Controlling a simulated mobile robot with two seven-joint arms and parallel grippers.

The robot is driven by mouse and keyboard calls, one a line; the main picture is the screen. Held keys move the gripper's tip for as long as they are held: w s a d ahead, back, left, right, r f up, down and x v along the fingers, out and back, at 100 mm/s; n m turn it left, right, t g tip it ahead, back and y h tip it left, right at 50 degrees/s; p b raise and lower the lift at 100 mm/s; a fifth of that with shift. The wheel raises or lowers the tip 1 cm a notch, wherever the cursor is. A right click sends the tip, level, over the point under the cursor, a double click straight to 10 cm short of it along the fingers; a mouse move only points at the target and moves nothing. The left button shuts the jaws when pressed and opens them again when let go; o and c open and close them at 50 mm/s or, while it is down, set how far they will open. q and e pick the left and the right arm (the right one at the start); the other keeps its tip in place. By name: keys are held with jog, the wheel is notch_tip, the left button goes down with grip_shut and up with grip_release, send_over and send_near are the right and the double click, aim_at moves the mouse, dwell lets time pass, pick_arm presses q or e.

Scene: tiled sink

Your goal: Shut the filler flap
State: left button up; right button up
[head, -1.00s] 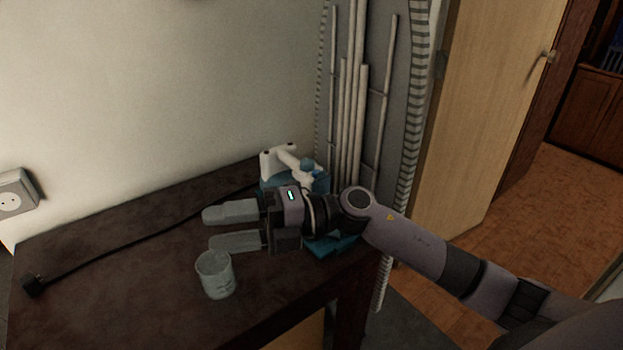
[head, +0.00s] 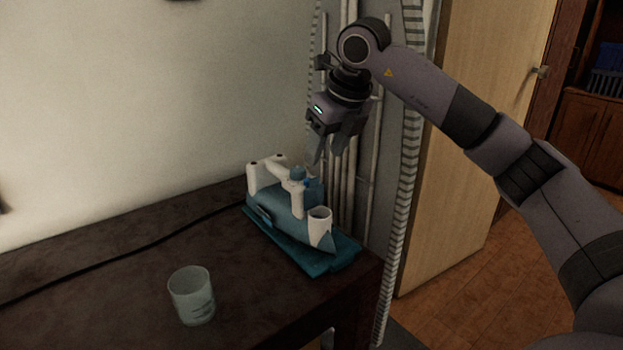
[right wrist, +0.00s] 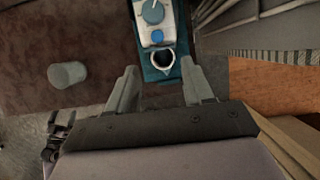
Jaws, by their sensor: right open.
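A blue and white steam iron (head: 285,211) stands on a teal base (head: 300,255) near the table's right end. At its front is a white filler spout (head: 320,228). The spout's dark round opening (right wrist: 161,58) shows in the right wrist view, uncovered; I cannot make out the flap itself clearly. My right gripper (head: 328,157) is open and empty, pointing down above and behind the spout in the head view. In the right wrist view, its fingertips (right wrist: 159,68) lie either side of the spout's line, apparently above it. My left gripper is not in view.
A pale cup (head: 192,296) stands on the dark table (head: 120,285) left of the iron; it also shows in the right wrist view (right wrist: 67,74). A black cord (head: 130,256) runs along the table. Vertical pipes (head: 350,190) stand behind the iron.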

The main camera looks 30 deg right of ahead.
aim_at(314, 193)
jog(key=x, duration=0.6)
jog(key=shift+f+b, duration=0.4)
jog(key=shift+b, duration=0.05)
jog(key=shift+w, duration=0.1)
grip_shut()
